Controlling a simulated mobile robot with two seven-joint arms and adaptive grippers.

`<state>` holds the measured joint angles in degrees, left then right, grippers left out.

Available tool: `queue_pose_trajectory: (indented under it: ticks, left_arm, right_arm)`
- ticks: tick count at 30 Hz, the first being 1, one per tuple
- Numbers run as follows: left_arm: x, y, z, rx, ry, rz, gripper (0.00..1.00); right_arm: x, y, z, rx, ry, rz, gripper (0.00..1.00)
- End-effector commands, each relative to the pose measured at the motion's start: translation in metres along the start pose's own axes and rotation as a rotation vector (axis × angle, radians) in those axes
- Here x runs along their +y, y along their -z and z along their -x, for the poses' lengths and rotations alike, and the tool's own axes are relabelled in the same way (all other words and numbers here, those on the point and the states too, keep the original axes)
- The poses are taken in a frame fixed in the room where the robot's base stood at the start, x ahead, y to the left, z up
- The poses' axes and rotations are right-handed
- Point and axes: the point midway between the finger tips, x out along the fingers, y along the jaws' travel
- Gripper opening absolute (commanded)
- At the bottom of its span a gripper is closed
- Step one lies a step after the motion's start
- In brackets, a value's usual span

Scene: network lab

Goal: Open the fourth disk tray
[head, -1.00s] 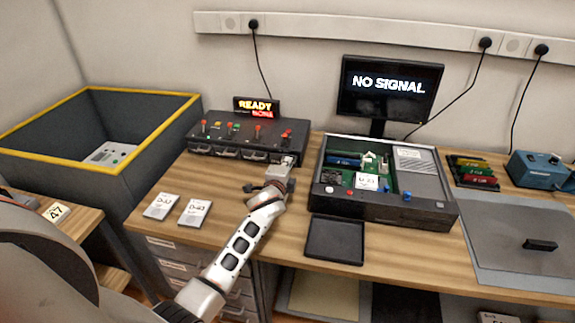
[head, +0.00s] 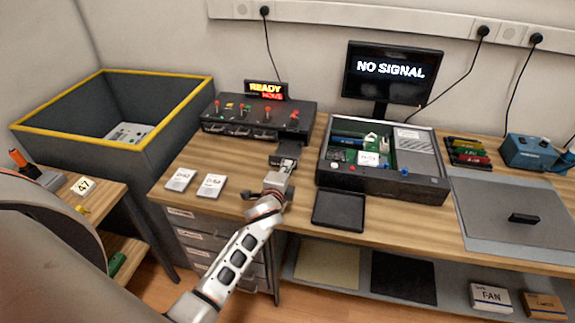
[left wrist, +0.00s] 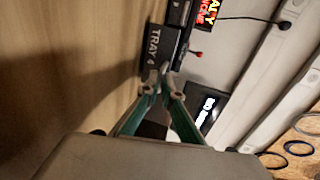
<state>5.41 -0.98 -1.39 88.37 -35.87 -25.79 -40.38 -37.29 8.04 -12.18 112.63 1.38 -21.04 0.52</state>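The black disk unit (head: 258,120) stands at the back left of the bench, with several front trays and red-topped levers. Its rightmost tray (head: 289,149) sticks out toward me; the left wrist view shows its front marked "TRAY 4" (left wrist: 154,50). The other trays look flush. My left gripper (head: 287,165) is at this tray's front. In the left wrist view its fingertips (left wrist: 163,74) are close together at the tray's front edge, seemingly around its handle, which they mostly hide. My right gripper is not in view.
Two white labelled disks (head: 195,182) lie left of my arm. An open chassis (head: 425,187) and a black mat-like tray (head: 339,210) lie to the right. A yellow-rimmed bin (head: 165,130) stands left.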

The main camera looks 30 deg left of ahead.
Motion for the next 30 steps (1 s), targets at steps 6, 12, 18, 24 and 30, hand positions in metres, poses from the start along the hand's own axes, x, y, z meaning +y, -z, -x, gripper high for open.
queue_pose_trajectory:
  ticks: [6,12,18,24,30]
  left_arm:
    - [0.001,0.001,0.000,0.001,-0.001,0.001,0.20]
    - [0.001,0.000,0.000,0.001,-0.001,0.001,0.22]
    - [0.001,0.000,0.002,0.001,-0.002,0.000,0.22]
    - [0.002,0.000,0.025,0.001,-0.002,0.001,0.22]
    - [0.002,0.000,0.067,0.001,-0.002,0.001,0.22]
  right_arm:
    - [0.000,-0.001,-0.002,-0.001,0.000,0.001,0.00]
    - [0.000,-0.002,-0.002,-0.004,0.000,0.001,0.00]
    - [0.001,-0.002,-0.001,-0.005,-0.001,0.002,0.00]
    - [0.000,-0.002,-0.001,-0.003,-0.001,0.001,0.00]
    - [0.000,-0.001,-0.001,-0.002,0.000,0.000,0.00]
